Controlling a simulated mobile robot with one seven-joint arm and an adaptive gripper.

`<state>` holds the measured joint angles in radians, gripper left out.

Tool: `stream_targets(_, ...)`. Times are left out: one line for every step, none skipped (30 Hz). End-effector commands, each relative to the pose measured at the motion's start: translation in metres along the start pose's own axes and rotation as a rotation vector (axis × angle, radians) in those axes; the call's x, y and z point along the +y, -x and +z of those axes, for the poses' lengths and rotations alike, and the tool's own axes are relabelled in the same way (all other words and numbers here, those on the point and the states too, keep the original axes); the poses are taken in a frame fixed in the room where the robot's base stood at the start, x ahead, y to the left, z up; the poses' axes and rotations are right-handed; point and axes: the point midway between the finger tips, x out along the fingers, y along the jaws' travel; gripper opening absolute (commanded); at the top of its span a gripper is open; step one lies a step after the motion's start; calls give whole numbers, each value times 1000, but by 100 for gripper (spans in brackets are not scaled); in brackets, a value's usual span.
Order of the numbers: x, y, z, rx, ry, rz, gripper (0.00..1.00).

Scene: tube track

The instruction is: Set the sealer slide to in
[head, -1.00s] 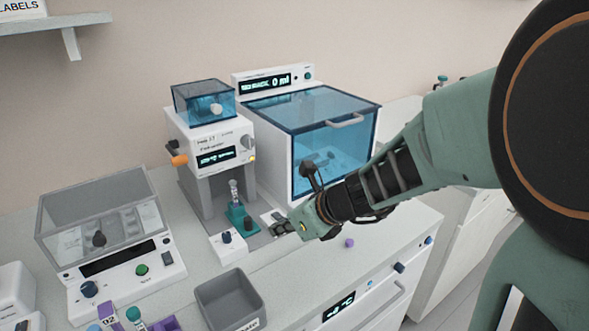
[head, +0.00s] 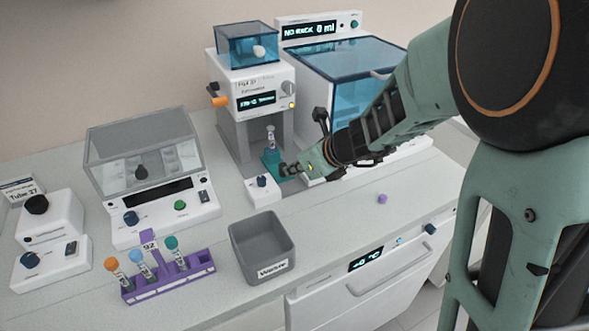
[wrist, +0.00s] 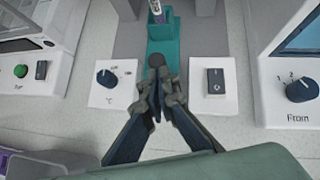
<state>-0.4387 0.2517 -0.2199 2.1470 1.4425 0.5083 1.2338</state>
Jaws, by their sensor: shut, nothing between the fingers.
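The sealer (head: 250,80) is a white machine with a small blue-lidded box on top, an orange handle at its side and a lit display. Its teal slide (head: 271,158) lies on the grey base below the head, and it also shows in the wrist view (wrist: 160,40). A tube (head: 270,136) stands upright in the slide. A dark round knob (wrist: 156,60) is at the slide's near end. My gripper (wrist: 158,82) is shut and empty, its fingertips right at the near side of this knob. I cannot tell whether they touch it. In the head view my gripper (head: 288,170) partly hides the slide's front.
A dial box (head: 262,187) and a switch box (wrist: 214,90) flank the slide's front. A blue-windowed machine (head: 345,90) is right of the sealer. A lidded grey device (head: 150,160), a purple tube rack (head: 170,280) and a grey bin (head: 262,245) stand left and in front.

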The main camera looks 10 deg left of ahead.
Motion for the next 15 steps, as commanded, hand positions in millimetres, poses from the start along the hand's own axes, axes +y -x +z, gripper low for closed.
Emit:
stream_targets(-2, -3, 6, 1, 1, -1, 0)
stream_targets(-4, -6, 9, 1, 1, -1, 0)
stream_targets(-6, -11, 14, 2, 2, -1, 0)
stream_targets(-7, -15, 18, 2, 2, 0, 0)
stream_targets(-8, -19, 22, 2, 1, 0, 0)
stream_targets(-10, -24, 28, 1, 1, 1, 0)
stream_targets(-11, -28, 32, 2, 1, 2, 0)
stream_targets(-13, -32, 36, 1, 2, 1, 0)
stream_targets(-14, -36, 40, 1, 1, 1, 0)
stream_targets(-16, -39, 43, 1, 0, 0, 0)
stream_targets(-17, -42, 45, 1, 0, 1, 0)
stream_targets(-18, -45, 48, 0, 0, 0, 0)
stream_targets(-18, -47, 50, 0, 0, 0, 0)
stream_targets(-19, -49, 51, 1, -1, 0, 0)
stream_targets(-20, -51, 52, 0, -1, 0, 0)
